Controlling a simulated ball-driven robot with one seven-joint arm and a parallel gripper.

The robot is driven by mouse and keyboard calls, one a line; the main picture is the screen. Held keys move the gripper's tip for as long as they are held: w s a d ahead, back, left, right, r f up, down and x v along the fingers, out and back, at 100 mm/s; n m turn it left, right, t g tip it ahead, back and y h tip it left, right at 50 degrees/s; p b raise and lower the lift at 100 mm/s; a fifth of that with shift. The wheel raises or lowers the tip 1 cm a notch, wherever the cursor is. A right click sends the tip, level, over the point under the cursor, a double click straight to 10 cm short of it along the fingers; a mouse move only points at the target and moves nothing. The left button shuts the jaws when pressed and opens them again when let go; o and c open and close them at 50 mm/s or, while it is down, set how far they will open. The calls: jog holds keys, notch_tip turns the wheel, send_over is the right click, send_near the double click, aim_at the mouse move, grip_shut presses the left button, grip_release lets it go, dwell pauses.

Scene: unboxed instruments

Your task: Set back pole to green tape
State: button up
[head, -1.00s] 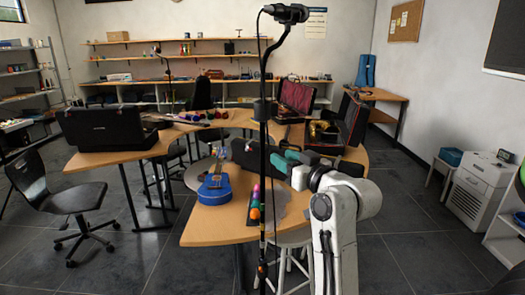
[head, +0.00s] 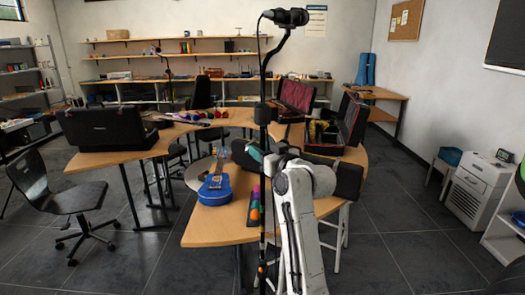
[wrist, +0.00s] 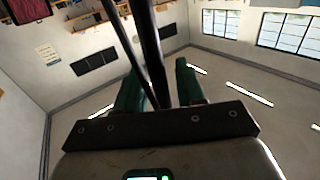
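The pole is a tall black microphone stand (head: 263,75) with a microphone (head: 287,17) on top and a cable along it. It stands upright in the middle of the head view, in front of the tables; its foot is out of frame. My gripper (head: 259,152) is at mid-height on the pole, partly hidden by my white arm. In the wrist view the pole (wrist: 148,45) runs between the two green fingers of my gripper (wrist: 157,68). The fingers are apart, with a gap visible beside the pole. I see no green tape on the floor.
A curved wooden table (head: 220,231) behind the pole holds a blue ukulele (head: 215,190), small coloured items and dark cases. A black chair (head: 65,200) stands at left, a white cabinet (head: 478,195) at right. Grey floor is clear at front left and right.

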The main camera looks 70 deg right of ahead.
aim_at(264, 219)
jog(key=shift+c, duration=0.3)
grip_shut()
jog(key=shift+f, duration=0.15)
notch_tip(264, 219, down, 24)
jog(key=b, duration=1.5)
jog(key=shift+r, duration=0.2)
jog(key=shift+o, duration=0.3)
grip_release()
jog(key=shift+s, duration=0.1)
